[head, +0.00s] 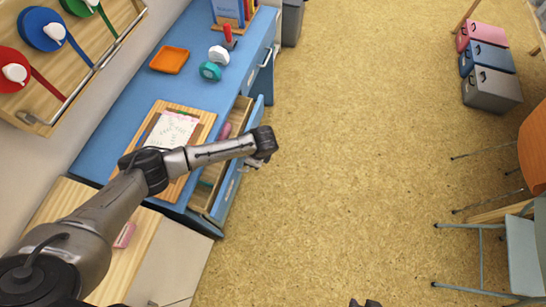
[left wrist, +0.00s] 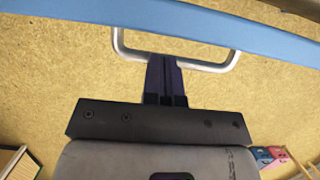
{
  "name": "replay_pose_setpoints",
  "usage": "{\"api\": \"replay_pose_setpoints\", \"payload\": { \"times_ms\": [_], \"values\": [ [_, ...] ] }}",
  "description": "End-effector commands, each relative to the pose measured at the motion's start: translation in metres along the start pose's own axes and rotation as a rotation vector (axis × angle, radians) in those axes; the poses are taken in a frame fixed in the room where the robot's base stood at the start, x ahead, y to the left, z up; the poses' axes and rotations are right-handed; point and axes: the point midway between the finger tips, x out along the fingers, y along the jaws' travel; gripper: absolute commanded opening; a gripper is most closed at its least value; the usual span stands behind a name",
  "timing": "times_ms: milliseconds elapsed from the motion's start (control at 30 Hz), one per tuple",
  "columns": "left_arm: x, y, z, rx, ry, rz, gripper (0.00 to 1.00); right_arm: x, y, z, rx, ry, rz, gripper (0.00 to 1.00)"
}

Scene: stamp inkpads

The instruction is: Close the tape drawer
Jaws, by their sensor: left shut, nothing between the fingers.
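The open drawer (head: 228,188) has a blue front and a pale wooden inside. It stands out from the right side of the blue desk, and my left arm hides its middle. A pink item and a greenish item show inside it. Its grey bar handle (left wrist: 225,62) shows in the left wrist view below the blue front edge (left wrist: 70,15). My left gripper (left wrist: 164,60) is shut and empty. Its fingertips overlap the handle bar in that view; I cannot tell whether they touch it. In the head view, the left gripper (head: 252,164) is just outside the drawer front.
The blue desk (head: 130,95) carries an orange tray (head: 169,60), a teal round item (head: 210,71), a red-handled stamp (head: 228,36) and a wooden board (head: 199,128) with paper. Open floor (head: 350,150) lies to the right. Storage boxes (head: 492,90) and chairs are at far right.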

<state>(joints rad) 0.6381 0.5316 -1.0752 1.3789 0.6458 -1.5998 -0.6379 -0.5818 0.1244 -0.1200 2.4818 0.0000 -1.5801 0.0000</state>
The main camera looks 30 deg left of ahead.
Motion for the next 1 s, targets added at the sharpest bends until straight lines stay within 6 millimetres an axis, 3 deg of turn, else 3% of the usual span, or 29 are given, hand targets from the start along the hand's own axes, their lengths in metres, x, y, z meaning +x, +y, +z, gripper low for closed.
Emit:
{"api": "replay_pose_setpoints", "payload": {
  "times_ms": [33,100,400,633,1000],
  "values": [
    [-0.002,0.001,0.015,-0.005,-0.004,0.003,0.0,-0.013,0.001,-0.004,0.0,0.0,0.0,0.43],
    [0.004,0.001,0.029,-0.004,-0.004,0.004,0.0,-0.021,0.001,-0.007,0.0,0.0,0.0,0.43],
    [0.021,0.0,0.073,-0.003,-0.002,0.002,0.0,-0.039,0.002,-0.013,0.0,0.0,0.0,0.43],
    [0.027,0.0,0.086,-0.001,-0.001,0.001,0.0,-0.043,0.001,-0.014,0.003,0.0,-0.002,0.43],
    [0.029,0.0,0.088,-0.001,0.0,0.001,0.0,-0.043,-0.001,-0.015,0.007,0.001,-0.006,0.43]
  ]
}}
